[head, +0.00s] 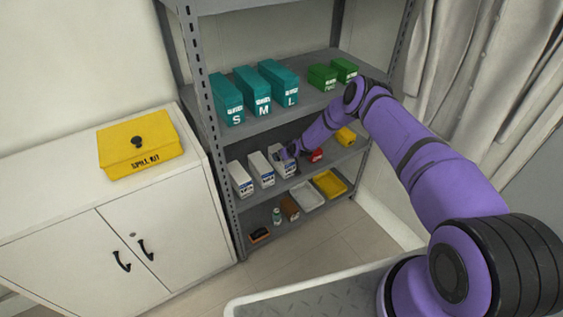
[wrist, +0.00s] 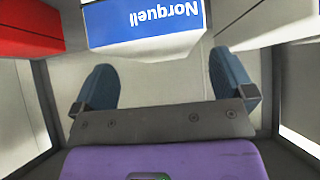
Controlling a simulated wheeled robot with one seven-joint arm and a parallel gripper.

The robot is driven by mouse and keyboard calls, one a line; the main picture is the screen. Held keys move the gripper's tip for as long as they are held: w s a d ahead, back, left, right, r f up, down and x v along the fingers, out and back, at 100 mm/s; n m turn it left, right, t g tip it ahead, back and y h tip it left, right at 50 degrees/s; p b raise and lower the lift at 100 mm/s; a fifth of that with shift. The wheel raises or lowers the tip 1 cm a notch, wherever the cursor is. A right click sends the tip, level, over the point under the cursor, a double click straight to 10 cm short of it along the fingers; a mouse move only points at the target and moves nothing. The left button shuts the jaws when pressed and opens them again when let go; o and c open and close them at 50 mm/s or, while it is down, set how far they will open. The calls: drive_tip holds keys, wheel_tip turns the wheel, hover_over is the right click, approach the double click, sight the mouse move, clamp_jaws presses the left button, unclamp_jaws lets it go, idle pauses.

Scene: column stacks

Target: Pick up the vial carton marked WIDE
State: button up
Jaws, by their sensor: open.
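In the wrist view a white carton with a blue label (wrist: 145,22) reading "Norquell" upside down is straight ahead. My gripper (wrist: 160,65) is open, with its two fingers apart near that carton's lower edge. I see no grip on it.
A red box (wrist: 28,28) and another white carton (wrist: 268,22) flank the carton ahead. Teal boxes (head: 257,92) and green boxes (head: 322,76) fill the shelf above. Trays (head: 308,195) and small items sit below. A grey shelf post (head: 212,130) stands at the left.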

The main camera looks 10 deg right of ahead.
drive_tip(key=shift+x, duration=1.55)
drive_tip(key=c, duration=1.7)
